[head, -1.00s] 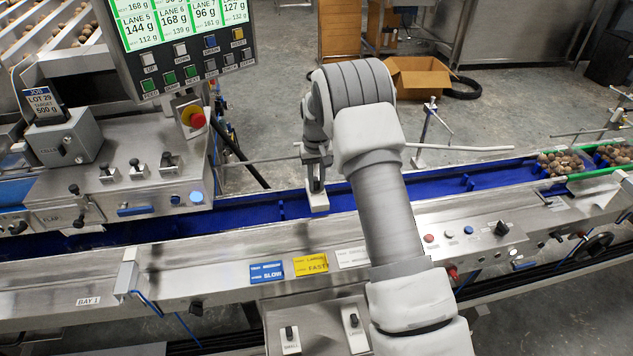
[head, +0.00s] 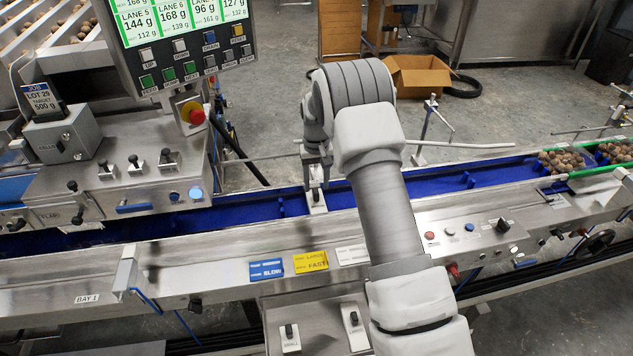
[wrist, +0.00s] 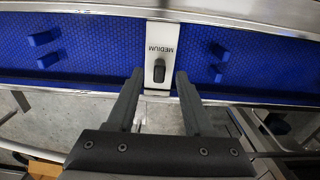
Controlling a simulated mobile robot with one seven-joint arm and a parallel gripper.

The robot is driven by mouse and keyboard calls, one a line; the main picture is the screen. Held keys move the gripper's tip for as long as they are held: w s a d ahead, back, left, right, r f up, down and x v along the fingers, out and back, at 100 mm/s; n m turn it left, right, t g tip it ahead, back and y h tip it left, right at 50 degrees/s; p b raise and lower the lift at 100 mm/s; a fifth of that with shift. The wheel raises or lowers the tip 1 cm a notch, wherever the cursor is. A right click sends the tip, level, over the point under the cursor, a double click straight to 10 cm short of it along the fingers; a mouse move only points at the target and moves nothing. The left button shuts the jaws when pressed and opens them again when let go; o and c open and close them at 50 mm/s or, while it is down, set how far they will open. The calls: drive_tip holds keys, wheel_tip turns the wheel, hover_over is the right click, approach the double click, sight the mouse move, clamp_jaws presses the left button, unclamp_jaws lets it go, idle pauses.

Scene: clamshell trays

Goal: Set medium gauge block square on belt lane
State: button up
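The medium gauge block (wrist: 162,38) is a pale bar with the word MEDIUM and a black knob on top. It lies across the blue belt lane (wrist: 105,45), its long sides looking about square to the lane's rails. In the head view the block (head: 318,209) shows just below my gripper (head: 316,184). In the wrist view my gripper (wrist: 159,75) is open, one finger on each side of the knob, with a visible gap to each. Nothing is held.
Small blue cleats (wrist: 40,38) stand up from the belt on both sides of the block. Steel rails (wrist: 60,88) edge the lane. Brown round produce (head: 562,161) lies at the lane's far right. A control panel with a red stop button (head: 195,115) stands to the left.

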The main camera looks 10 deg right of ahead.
drive_tip(key=shift+r, duration=0.1)
wheel_tip(320, 180, up, 13)
drive_tip(key=p, duration=0.1)
wheel_tip(320, 180, up, 9)
drive_tip(key=t, duration=0.1)
hover_over(317, 194)
drive_tip(key=s, duration=0.5)
drive_tip(key=s+r+t, duration=0.2)
drive_tip(key=s+r, duration=0.6)
drive_tip(key=s, duration=0.2)
drive_tip(key=s+t, duration=0.2)
drive_tip(key=s, duration=2)
drive_tip(key=shift+f+t, duration=0.3)
drive_tip(key=shift+s, duration=0.1)
